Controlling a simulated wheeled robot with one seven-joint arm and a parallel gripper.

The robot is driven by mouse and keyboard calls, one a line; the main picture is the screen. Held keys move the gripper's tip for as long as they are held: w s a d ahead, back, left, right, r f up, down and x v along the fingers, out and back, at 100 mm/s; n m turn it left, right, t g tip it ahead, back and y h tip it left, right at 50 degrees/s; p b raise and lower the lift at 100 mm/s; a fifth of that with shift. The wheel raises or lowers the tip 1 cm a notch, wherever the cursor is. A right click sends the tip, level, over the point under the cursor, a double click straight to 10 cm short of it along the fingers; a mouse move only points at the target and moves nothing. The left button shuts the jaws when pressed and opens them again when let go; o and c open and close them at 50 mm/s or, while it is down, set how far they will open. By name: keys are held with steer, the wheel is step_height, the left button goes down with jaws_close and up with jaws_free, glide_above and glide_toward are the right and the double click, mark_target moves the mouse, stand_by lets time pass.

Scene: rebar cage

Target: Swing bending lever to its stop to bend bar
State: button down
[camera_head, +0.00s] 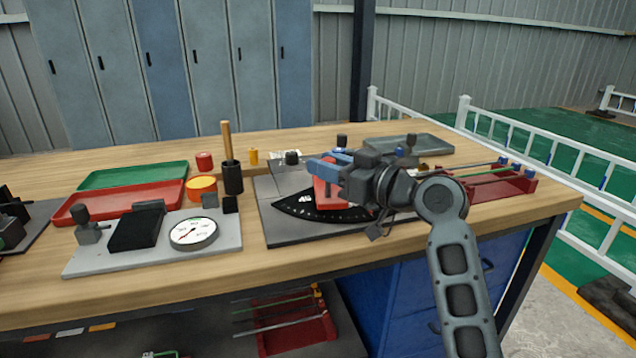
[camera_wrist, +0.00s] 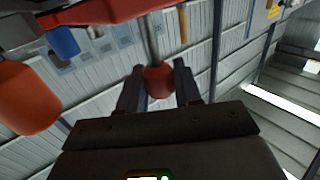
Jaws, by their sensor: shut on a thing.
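The bending lever shows as a red arm (camera_head: 328,192) over the bending plate, with my gripper in front of much of it. In the wrist view, a red ball knob (camera_wrist: 158,82) on a grey rod sits between the two fingers, below a red body (camera_wrist: 105,12). My gripper (camera_wrist: 158,76) is shut on this knob; it also shows in the head view (camera_head: 322,168). A black angle scale (camera_head: 310,208) fans out under the lever, its "45" mark visible. The bar in the bender cannot be made out behind my arm.
A gauge plate with a dial (camera_head: 193,233) stands left of the bender. Green (camera_head: 130,176) and red (camera_head: 115,205) trays and a black cup (camera_head: 233,178) with a wooden handle lie behind. A red rack (camera_head: 505,182) with rods is at right.

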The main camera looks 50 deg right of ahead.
steer(key=shift+s+d+n+y+b, duration=0.7)
steer(key=shift+s+y, duration=0.2)
steer(key=shift+y, duration=0.2)
steer(key=c, duration=0.9)
jaws_free()
steer(key=shift+a, duration=0.1)
steer(key=s+d, duration=0.1)
steer(key=s, duration=0.6)
steer(key=shift+s, duration=0.35)
